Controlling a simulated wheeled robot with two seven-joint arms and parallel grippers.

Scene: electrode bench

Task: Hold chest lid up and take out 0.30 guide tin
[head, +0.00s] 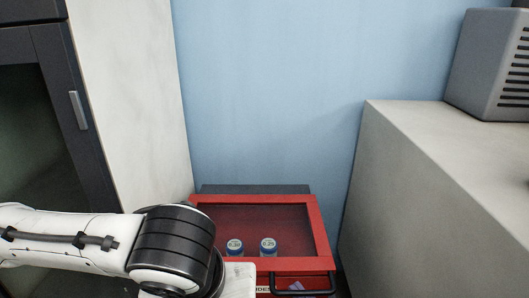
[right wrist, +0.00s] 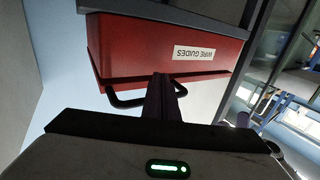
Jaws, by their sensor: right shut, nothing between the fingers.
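The red chest shows in the right wrist view (right wrist: 170,50), upside down, with a "WIRE GUIDES" label. In the head view its lid (head: 323,232) has a red frame and a dark see-through pane, and looks down. A black handle (head: 303,275) is at the front edge. My right gripper (right wrist: 160,82) is shut and empty, its fingers in front of or at the handle; contact is unclear. My left gripper is not seen.
A grey counter (head: 420,175) with a grey vented box (head: 490,65) stands to the right. A dark cabinet (head: 35,110) and a pale wall panel (head: 125,100) are on the left. A blue wall is behind. My white arm covers the lower left front.

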